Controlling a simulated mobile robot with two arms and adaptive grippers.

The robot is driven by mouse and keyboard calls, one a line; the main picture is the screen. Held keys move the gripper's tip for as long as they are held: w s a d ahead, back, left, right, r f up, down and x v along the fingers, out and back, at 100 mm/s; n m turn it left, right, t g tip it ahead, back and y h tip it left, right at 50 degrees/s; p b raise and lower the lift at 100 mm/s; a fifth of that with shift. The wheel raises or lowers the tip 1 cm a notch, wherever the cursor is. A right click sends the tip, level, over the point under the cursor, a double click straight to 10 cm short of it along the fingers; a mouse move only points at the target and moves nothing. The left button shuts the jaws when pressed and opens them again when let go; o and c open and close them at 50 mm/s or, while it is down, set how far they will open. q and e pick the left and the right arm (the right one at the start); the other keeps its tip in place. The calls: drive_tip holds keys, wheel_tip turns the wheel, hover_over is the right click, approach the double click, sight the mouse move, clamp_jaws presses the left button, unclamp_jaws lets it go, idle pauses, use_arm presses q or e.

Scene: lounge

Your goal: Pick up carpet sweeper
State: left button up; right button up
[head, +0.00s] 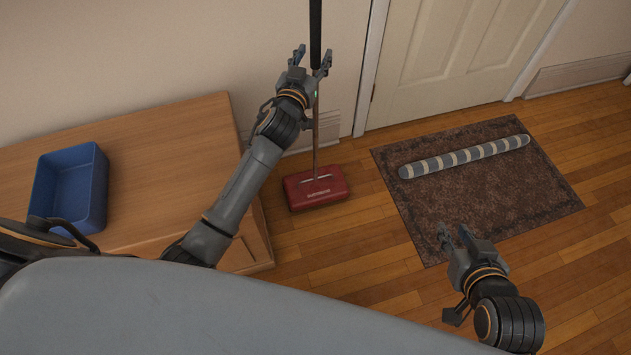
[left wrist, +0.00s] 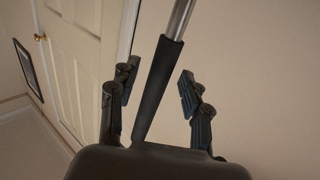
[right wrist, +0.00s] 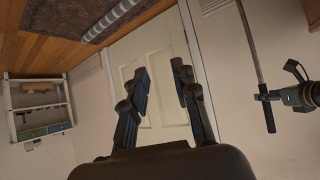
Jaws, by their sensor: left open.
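The carpet sweeper has a red head (head: 316,189) on the wood floor beside the wooden cabinet, and its thin pole rises upright to a black handle (head: 315,28). My left gripper (head: 313,58) is open at the handle. In the left wrist view the black handle (left wrist: 162,80) runs between the open fingers, with gaps on both sides. The handle (right wrist: 267,108) also shows at the right of the right wrist view, close to my left gripper. My right gripper (head: 455,234) is open and empty, low over the front edge of the mat, away from the sweeper.
The wooden cabinet (head: 150,140) stands at the left with a blue bin (head: 96,185) on it. A striped roll (head: 465,157) lies on the brown mat (head: 500,195). A white door (head: 450,45) and wall are behind. A shelf (right wrist: 40,106) shows in the right wrist view.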

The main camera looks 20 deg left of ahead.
use_arm(q)
drive_tip(key=shift+w+f, duration=0.1)
drive_tip(key=shift+w, duration=1.05)
clamp_jaws()
drive_tip(key=shift+r, duration=0.3)
use_arm(e)
drive_tip(key=shift+w+a+r+t, duration=0.2)
drive_tip(key=shift+w+r+t, duration=0.2)
drive_tip(key=shift+w+r, duration=0.1)
drive_tip(key=shift+w+a+r+t, duration=0.2)
drive_tip(key=shift+w+r+t, duration=0.2)
drive_tip(key=shift+w+r, duration=0.05)
use_arm(q)
drive_tip(key=shift+r, duration=0.1)
